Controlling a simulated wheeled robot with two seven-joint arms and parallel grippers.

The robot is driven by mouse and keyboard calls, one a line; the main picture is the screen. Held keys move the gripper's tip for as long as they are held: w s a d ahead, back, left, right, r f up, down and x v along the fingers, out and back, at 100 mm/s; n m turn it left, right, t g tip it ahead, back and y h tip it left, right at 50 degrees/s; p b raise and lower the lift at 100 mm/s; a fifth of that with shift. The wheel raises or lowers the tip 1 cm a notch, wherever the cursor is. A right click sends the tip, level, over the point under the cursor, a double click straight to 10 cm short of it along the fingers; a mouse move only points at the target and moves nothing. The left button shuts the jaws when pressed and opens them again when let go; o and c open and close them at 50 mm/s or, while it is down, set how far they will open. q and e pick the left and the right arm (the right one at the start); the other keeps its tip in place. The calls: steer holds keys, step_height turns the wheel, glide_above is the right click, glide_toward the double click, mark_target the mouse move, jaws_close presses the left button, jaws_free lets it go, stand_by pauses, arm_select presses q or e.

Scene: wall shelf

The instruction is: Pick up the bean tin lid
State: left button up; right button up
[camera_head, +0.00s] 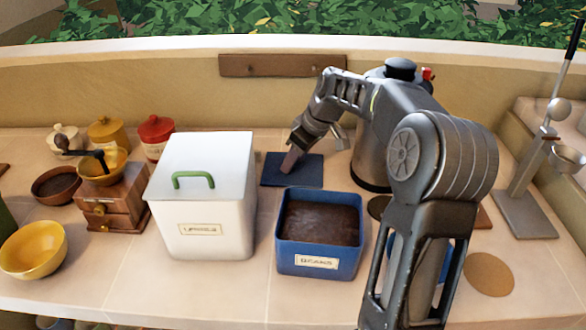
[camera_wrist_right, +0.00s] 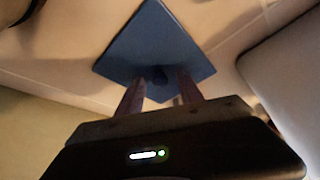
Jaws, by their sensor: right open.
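The bean tin lid (camera_head: 306,177) is a flat blue square lying on the counter behind the open blue bean tin (camera_head: 319,262), which is full of dark beans. My right gripper (camera_head: 291,163) reaches down over the lid from behind it. In the right wrist view the lid (camera_wrist_right: 152,38) has a small dark knob at its middle. The open fingers (camera_wrist_right: 159,92) point at the lid, one on each side of the knob. I cannot tell whether they touch it. My left gripper is out of view.
A white tin (camera_head: 203,239) with a green-handled lid stands left of the bean tin. A steel kettle (camera_head: 369,166) stands close behind my right arm. A wooden grinder (camera_head: 114,208) and yellow bowl (camera_head: 33,250) are at left, a metal stand (camera_head: 525,212) at right.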

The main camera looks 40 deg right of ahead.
steer(key=shift+c, duration=0.4)
jaws_close()
steer(key=shift+r, duration=0.15)
step_height(320, 180, up, 10)
stand_by(0.6)
stand_by(0.5)
